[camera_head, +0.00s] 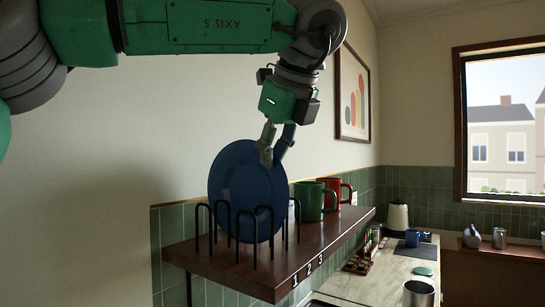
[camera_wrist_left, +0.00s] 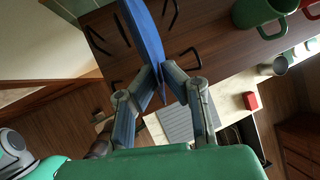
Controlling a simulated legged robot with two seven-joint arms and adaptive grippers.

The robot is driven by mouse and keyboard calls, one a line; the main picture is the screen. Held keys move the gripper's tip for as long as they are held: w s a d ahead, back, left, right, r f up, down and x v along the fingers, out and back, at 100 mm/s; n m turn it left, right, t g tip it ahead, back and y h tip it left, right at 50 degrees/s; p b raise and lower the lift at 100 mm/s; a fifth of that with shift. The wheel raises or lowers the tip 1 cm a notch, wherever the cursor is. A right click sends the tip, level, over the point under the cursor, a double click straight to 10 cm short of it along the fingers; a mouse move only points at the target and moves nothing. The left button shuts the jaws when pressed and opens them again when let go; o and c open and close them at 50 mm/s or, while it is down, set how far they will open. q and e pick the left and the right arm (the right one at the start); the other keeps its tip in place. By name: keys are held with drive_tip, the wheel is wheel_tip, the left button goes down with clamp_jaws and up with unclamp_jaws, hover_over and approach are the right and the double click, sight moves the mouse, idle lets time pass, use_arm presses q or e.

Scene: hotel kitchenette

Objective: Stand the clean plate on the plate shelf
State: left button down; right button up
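The blue plate (camera_head: 245,190) is upright among the black wire dividers (camera_head: 223,222) of the wooden plate shelf (camera_head: 208,260). Its lower edge is partly behind the dividers, so I cannot tell whether it touches the shelf. My left gripper (camera_head: 273,153) comes down from above, with its fingers on either side of the plate's upper right rim. The left wrist view shows the plate (camera_wrist_left: 146,30) edge-on between the fingertips (camera_wrist_left: 162,72), which look closed on it. My right gripper is not in view.
A green mug (camera_head: 310,202) and a red mug (camera_head: 332,188) stand on the shelf right of the plate. The wall is close behind the shelf.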

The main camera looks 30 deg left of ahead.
use_arm(q)
drive_tip(key=shift+d, duration=0.6)
drive_tip(key=shift+a, duration=0.1)
drive_tip(key=shift+a+f, duration=0.3)
drive_tip(key=shift+a, duration=0.05)
drive_tip(key=c, duration=1.6)
unclamp_jaws()
drive_tip(key=shift+b, duration=0.3)
drive_tip(key=shift+c, duration=0.2)
drive_tip(key=shift+d, duration=0.2)
drive_tip(key=shift+d, duration=0.1)
drive_tip(key=v, duration=1.2)
